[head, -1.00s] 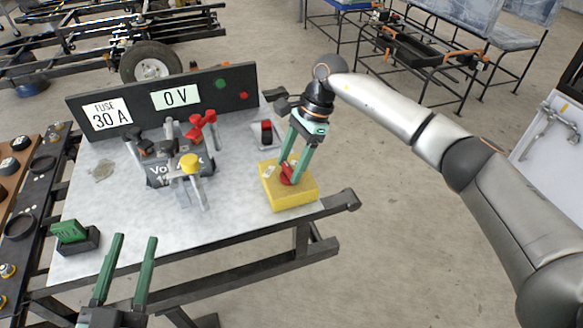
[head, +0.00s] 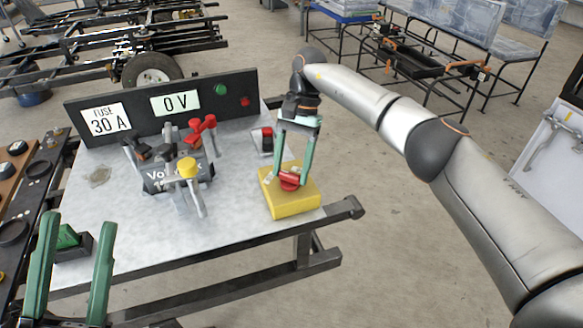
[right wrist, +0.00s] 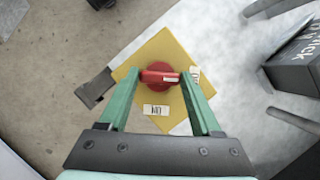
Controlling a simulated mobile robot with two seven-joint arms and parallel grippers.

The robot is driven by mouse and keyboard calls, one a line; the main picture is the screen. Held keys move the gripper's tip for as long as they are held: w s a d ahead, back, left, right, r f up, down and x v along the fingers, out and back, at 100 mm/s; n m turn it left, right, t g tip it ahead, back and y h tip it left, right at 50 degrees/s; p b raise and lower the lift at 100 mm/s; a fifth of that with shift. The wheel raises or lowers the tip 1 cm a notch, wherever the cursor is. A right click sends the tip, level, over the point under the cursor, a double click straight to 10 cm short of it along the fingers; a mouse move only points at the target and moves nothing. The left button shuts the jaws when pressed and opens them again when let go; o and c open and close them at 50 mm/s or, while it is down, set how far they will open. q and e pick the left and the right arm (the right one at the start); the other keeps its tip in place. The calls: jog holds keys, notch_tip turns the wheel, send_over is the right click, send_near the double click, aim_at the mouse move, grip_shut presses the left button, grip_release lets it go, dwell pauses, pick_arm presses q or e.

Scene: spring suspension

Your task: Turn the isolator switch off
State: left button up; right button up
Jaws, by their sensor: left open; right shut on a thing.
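The isolator switch is a yellow box (head: 292,203) with a red knob (head: 289,181) on top, at the table's right front corner. My right gripper (head: 292,176) comes down from above and is shut on the red knob. In the right wrist view, the red knob (right wrist: 160,76) lies crosswise between the two green fingers. Its white mark points to a label partly hidden by the right finger. An ON label (right wrist: 156,110) lies clear of the knob's ends. My left gripper (head: 77,220) is open and empty at the lower left.
A green block in a black holder (head: 72,244) is behind my left fingers. A black panel (head: 235,100) reads FUSE 30 A and 0 V. A red-topped switch (head: 267,140) sits behind the yellow box.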

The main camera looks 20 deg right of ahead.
dwell(0.4)
jog(key=o, duration=1.4)
jog(key=shift+r, duration=0.1)
